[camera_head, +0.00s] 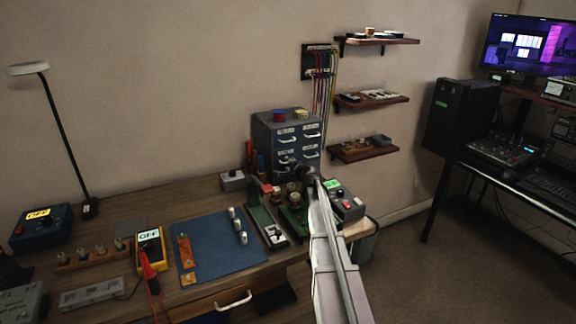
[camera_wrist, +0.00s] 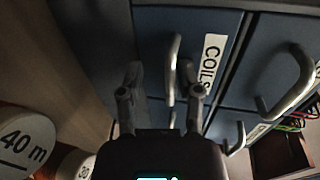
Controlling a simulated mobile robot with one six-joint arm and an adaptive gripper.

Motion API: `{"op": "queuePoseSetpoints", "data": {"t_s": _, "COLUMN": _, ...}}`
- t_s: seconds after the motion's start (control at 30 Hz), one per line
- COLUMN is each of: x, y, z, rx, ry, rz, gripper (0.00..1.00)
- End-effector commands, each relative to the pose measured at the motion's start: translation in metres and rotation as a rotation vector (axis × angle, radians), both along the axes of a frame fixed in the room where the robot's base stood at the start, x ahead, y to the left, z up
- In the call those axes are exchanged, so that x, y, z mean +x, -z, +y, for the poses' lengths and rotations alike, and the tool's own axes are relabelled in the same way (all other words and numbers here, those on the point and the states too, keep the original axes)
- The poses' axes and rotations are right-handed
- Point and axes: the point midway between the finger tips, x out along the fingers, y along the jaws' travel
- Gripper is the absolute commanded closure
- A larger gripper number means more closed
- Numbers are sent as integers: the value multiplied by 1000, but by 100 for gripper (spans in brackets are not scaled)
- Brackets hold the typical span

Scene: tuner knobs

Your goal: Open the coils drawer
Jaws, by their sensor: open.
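The blue-grey drawer cabinet (camera_head: 262,138) stands at the back of the desk. In the wrist view the coils drawer shows a white label reading COILS (camera_wrist: 212,58) and a grey bar handle (camera_wrist: 172,70). The drawer front looks flush with the cabinet. My gripper (camera_wrist: 160,74) is open, with one finger on each side of this handle in the picture. I cannot tell whether either finger touches it. In the head view my arm covers the lower part of the cabinet, and the fingertips are hard to make out.
Other drawer handles (camera_wrist: 290,85) lie right of the coils handle. Round white-topped pieces, one marked 40 m (camera_wrist: 24,140), stand close at the lower left. On the desk are a blue mat (camera_head: 215,255), a yellow meter (camera_head: 150,250) and a grey box with a green display (camera_head: 345,205).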

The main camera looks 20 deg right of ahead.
Motion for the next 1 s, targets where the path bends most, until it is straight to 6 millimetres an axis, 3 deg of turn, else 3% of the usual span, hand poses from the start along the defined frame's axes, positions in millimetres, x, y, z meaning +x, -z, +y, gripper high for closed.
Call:
{"op": "queuePoseSetpoints", "data": {"t_s": 0.2, "x": 0, "y": 0, "z": 0, "rx": 0, "ry": 1, "rz": 0, "gripper": 58}}
{"op": "queuePoseSetpoints", "data": {"t_s": 0.33, "x": 0, "y": 0, "z": -1, "rx": 0, "ry": 1, "rz": 0, "gripper": 96}}
{"op": "queuePoseSetpoints", "data": {"t_s": 0.37, "x": 0, "y": 0, "z": -1, "rx": 0, "ry": 1, "rz": 0, "gripper": 100}}
{"op": "queuePoseSetpoints", "data": {"t_s": 0.77, "x": -2, "y": 2, "z": 0, "rx": -3, "ry": -4, "rz": 5, "gripper": 100}}
{"op": "queuePoseSetpoints", "data": {"t_s": 1.0, "x": -30, "y": 2, "z": -1, "rx": -4, "ry": -2, "rz": 5, "gripper": 100}}
